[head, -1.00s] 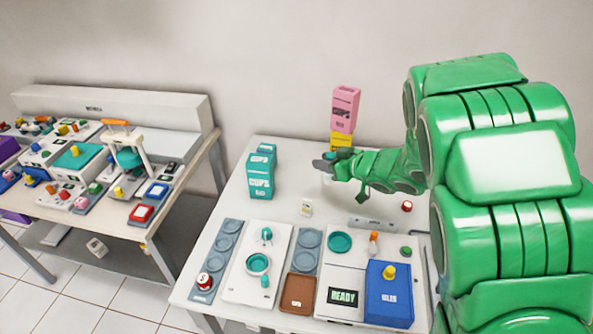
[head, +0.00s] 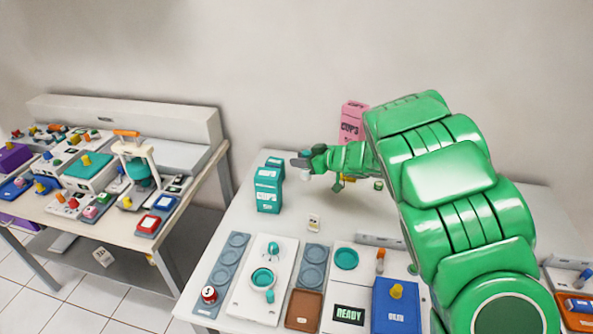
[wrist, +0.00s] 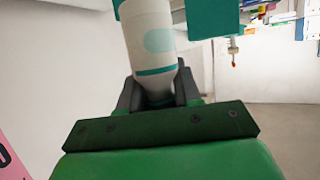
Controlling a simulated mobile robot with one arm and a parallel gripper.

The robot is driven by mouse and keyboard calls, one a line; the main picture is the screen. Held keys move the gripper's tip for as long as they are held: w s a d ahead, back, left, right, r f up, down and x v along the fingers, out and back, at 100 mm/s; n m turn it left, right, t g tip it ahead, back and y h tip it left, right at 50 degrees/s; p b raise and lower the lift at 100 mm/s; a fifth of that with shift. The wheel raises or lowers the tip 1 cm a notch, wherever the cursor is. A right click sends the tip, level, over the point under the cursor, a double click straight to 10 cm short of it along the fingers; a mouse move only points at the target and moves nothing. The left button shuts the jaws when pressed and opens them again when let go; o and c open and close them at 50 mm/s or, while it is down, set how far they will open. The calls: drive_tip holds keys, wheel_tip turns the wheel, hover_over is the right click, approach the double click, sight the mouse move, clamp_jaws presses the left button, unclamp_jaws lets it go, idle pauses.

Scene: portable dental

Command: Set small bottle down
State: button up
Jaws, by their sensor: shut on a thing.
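My gripper (head: 302,161) is at the back of the near table, just right of the teal cup boxes. In the wrist view, my gripper (wrist: 160,92) is shut on the small bottle (wrist: 150,38), which is white with a teal band and a pale teal patch. In the head view the small bottle (head: 306,174) shows only as a small white piece under the fingers. I cannot tell whether its base touches the tabletop (head: 240,222).
Teal cup boxes (head: 268,190) stand close to the left of my gripper. A pink box (head: 352,122) stands behind my arm. A small white card (head: 314,222) lies in front. Trays and a blue box (head: 397,306) fill the table's front. A second table (head: 190,187) stands left.

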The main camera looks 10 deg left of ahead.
drive_tip(key=shift+w+a+f, duration=0.7)
drive_tip(key=shift+w+f, duration=0.75)
drive_tip(key=shift+w, duration=0.2)
drive_tip(key=shift+w+a+f, duration=0.65)
drive_tip(key=shift+w+f, duration=0.8)
drive_tip(key=shift+w, duration=0.2)
drive_tip(key=shift+w+a+f, duration=0.7)
drive_tip(key=shift+w+f, duration=0.75)
drive_tip(key=shift+w, duration=0.2)
drive_tip(key=shift+f, duration=1.45)
drive_tip(key=o, duration=1)
drive_tip(key=shift+f, duration=0.1)
drive_tip(key=shift+o, duration=0.2)
